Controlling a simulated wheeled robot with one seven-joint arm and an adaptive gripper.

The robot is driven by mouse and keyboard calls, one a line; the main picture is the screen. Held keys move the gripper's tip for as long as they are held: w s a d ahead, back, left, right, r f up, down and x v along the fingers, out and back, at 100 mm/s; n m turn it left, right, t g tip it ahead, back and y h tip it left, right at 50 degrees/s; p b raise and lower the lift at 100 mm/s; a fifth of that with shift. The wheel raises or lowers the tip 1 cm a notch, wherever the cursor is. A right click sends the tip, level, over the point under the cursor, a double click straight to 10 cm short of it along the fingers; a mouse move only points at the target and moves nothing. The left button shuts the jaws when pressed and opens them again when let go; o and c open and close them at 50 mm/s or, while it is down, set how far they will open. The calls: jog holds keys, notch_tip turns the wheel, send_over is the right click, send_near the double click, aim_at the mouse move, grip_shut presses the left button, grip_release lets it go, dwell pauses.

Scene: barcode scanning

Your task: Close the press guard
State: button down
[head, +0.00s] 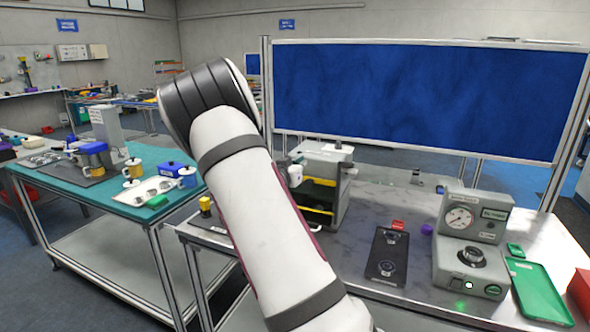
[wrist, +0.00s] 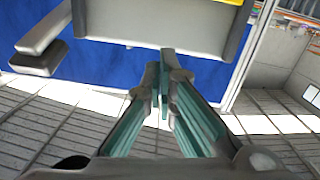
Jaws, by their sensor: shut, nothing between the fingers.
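The press (head: 341,158) is a grey machine with yellow-and-black edging, standing on the metal table behind my arm in the head view. My arm covers its left part, and I cannot tell there how far its guard stands open. In the wrist view a grey panel (wrist: 160,25) with a yellow edge at the top, seemingly part of the press, fills the upper middle. My gripper (wrist: 163,80) is shut and empty, its tips just below or in front of that panel; contact is not clear.
A grey bar-like part (wrist: 42,32) juts out at the upper left of the wrist view. A gauge unit (head: 470,240), a black plate (head: 387,272) and a green tray (head: 541,292) occupy the table's right side. A blue board (head: 430,95) stands behind.

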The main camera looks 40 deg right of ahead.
aim_at(307, 186)
jog(key=f, duration=0.1)
jog(key=d+f, duration=0.1)
jog(key=f+p, duration=0.1)
jog(key=f, duration=0.1)
jog(key=shift+d, duration=0.3)
notch_tip(307, 186, down, 4)
jog(key=shift+w+f+b, duration=0.1)
jog(key=shift+b, duration=1.1)
jog(key=shift+f, duration=0.6)
jog(key=shift+s, duration=0.2)
